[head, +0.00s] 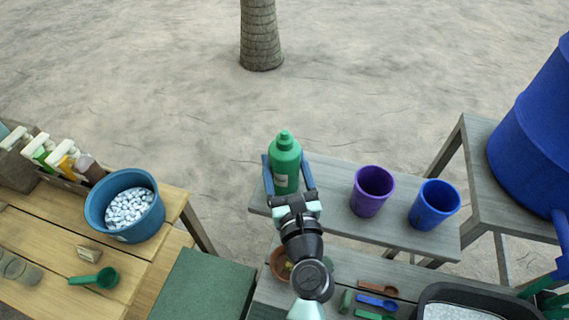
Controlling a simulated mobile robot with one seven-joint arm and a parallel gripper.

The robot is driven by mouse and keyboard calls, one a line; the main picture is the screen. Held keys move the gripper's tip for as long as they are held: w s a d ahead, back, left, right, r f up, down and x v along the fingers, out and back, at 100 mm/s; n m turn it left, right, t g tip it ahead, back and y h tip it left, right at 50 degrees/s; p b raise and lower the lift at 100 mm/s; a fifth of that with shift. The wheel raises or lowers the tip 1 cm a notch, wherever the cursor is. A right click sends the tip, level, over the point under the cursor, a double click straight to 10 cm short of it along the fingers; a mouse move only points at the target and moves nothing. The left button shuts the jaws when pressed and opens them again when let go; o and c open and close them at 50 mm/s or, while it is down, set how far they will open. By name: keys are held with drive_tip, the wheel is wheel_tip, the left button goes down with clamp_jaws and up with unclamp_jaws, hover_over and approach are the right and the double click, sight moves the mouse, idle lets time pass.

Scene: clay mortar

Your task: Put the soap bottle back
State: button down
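A green soap bottle (286,168) with a green cap and a small pale label stands upright at the left end of the narrow grey wooden shelf in the head view. My gripper (287,174) reaches toward it from the near side, with one dark blue finger on each side of the bottle. The fingers lie close to its sides, but I cannot tell whether they press on it. The bottle's base is hidden behind the gripper, so I cannot tell whether it rests on the shelf.
A purple cup (372,190) and a blue cup (434,204) stand to the right on the shelf (335,205). A blue tub (125,205) of white pieces and a caddy of bottles (68,165) are on the left wooden table. A large blue barrel (535,135) stands far right.

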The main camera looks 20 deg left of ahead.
drive_tip(key=shift+r, duration=0.1)
unclamp_jaws()
drive_tip(key=b+v, duration=0.3)
drive_tip(key=v, duration=0.9)
drive_tip(key=shift+b, duration=0.4)
